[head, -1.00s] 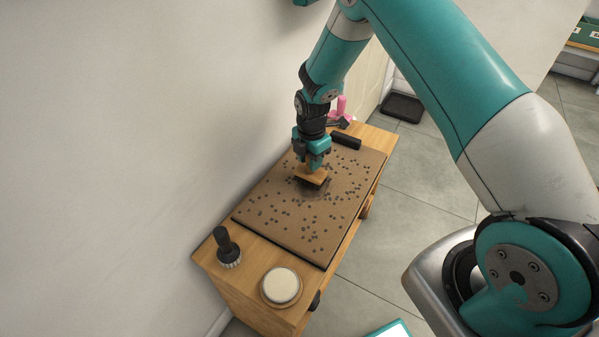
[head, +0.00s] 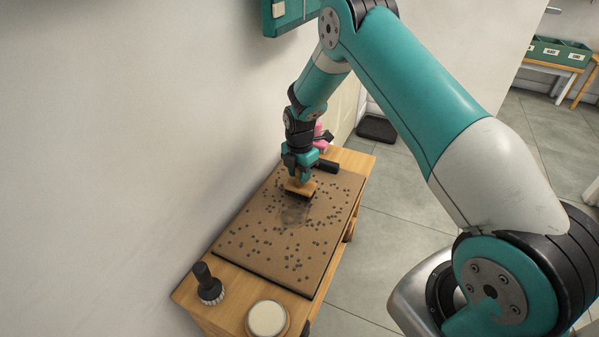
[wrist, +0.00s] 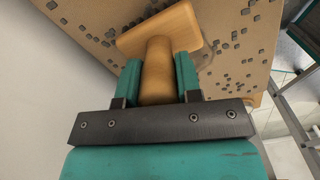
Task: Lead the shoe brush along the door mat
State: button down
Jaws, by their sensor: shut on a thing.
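The shoe brush (head: 300,188) has a wooden block with dark bristles below. My gripper (head: 299,172) is shut on its wooden handle, which shows between the two teal fingers in the wrist view (wrist: 157,75). The brown door mat (head: 265,250) lies on a wooden bench and is strewn with many dark specks. The brush is over the far half of the mat, near its wall side. A smudged patch with few specks lies just in front of it. I cannot tell if the bristles touch the mat.
A dark-handled round brush (head: 208,284) and a round pale-topped tin (head: 267,319) stand on the bench's near end. A black cylinder (head: 327,166) and a pink object (head: 319,137) are at the far end. The wall runs close along the left.

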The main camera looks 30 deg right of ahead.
jog(key=shift+f, duration=0.65)
jog(key=shift+f, duration=0.25)
jog(key=shift+s+a, duration=0.8)
jog(key=shift+a, duration=0.3)
jog(key=shift+s+a, duration=0.8)
jog(key=shift+a, duration=0.3)
jog(key=shift+s+a, duration=0.8)
jog(key=shift+a, duration=0.3)
jog(key=shift+s+a, duration=0.75)
jog(key=shift+a, duration=0.3)
